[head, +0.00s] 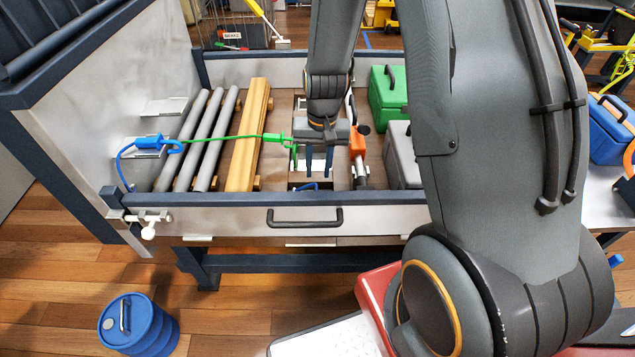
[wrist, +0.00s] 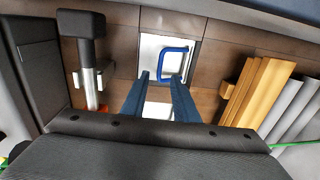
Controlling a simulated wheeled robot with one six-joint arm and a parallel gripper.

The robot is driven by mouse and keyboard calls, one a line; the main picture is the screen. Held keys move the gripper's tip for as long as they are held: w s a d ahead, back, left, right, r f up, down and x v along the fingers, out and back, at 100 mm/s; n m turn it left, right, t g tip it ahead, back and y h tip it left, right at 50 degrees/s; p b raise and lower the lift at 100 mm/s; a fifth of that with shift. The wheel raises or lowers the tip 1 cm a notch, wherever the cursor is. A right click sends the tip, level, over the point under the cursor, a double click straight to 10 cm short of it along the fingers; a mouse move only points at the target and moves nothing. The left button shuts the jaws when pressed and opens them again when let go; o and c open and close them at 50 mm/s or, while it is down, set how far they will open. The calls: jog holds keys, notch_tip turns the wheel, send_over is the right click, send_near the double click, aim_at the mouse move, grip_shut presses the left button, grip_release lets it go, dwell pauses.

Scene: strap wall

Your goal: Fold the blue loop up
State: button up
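The blue loop (wrist: 176,48) is a thin U-shaped bar on a pale metal plate (wrist: 150,50) in the wrist view. In the head view only a small blue bit of it (head: 307,186) shows below my gripper, near the front rail. I cannot tell exactly how far it is tilted. My gripper (head: 318,172) points down over the drawer bed. Its two dark blue fingers stand apart with nothing between them. In the wrist view the fingertips (wrist: 159,77) are just short of the loop, which shows beyond and slightly right of them. Contact cannot be seen.
A green strap (head: 225,137) runs from a blue hook (head: 160,143) to a green hook (head: 282,138) left of my gripper. Grey pipes (head: 205,135) and yellow beams (head: 247,130) lie left. An orange-collared bar (head: 358,145) stands close right, beside a green case (head: 388,98).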

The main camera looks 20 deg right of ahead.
aim_at(317, 186)
jog(key=f, duration=0.7)
jog(key=shift+a+f, duration=0.15)
jog(key=shift+a, duration=0.05)
grip_shut()
dwell(1.2)
